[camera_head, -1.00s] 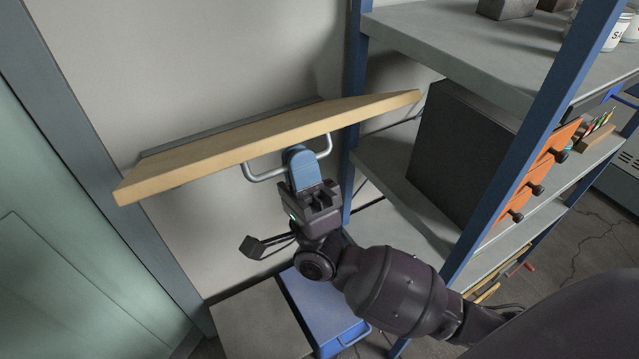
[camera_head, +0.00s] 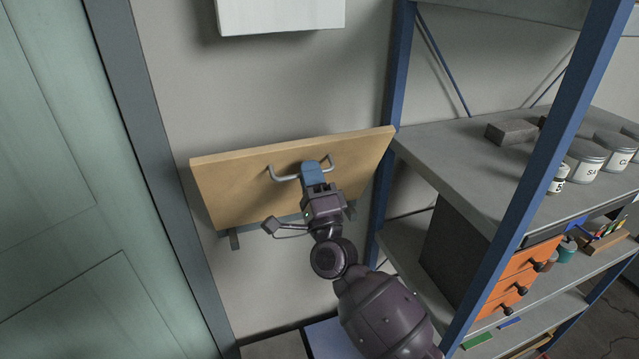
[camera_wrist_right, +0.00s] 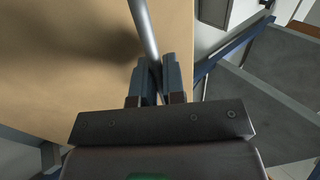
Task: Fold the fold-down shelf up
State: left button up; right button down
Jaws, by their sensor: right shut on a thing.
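The fold-down shelf (camera_head: 240,190) is a light wooden board on the wall, tilted steeply up, with its hinged edge at the bottom and its top edge standing out from the wall. A grey bar handle (camera_head: 286,178) is on its face near the top edge. My right gripper (camera_head: 312,168) is shut on this handle. In the right wrist view the handle (camera_wrist_right: 143,30) runs between the two fingers (camera_wrist_right: 157,80), with the board (camera_wrist_right: 60,60) behind. The fingers hide part of the handle. My left gripper is not in view.
A blue-framed rack (camera_head: 396,80) with grey shelves stands close on the right, holding cans (camera_head: 585,158) and an orange drawer unit (camera_head: 508,285). A green door (camera_head: 50,190) is at the left. A white box (camera_head: 280,14) hangs on the wall above the board.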

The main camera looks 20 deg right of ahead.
aim_at(306, 158)
jog(key=p+x, duration=0.1)
jog(key=x, duration=0.3)
jog(key=shift+w+r, duration=0.1)
jog(key=shift+w, duration=0.25)
jog(key=w, duration=0.1)
jog(key=w+r, duration=0.1)
jog(key=w, duration=0.1)
jog(key=shift+w+a+b, duration=0.1)
jog(key=shift+w+b, duration=0.15)
jog(key=shift+b, duration=0.05)
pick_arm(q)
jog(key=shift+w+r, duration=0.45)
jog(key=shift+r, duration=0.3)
pick_arm(e)
jog(key=shift+w+r, duration=0.3)
jog(key=shift+w, duration=0.65)
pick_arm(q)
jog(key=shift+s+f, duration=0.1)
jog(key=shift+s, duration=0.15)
pick_arm(e)
jog(key=shift+r, duration=0.1)
jog(key=c, duration=1.3)
grip_release()
jog(key=shift+w, duration=0.15)
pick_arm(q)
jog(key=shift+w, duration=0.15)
pick_arm(e)
jog(key=shift+o, duration=0.2)
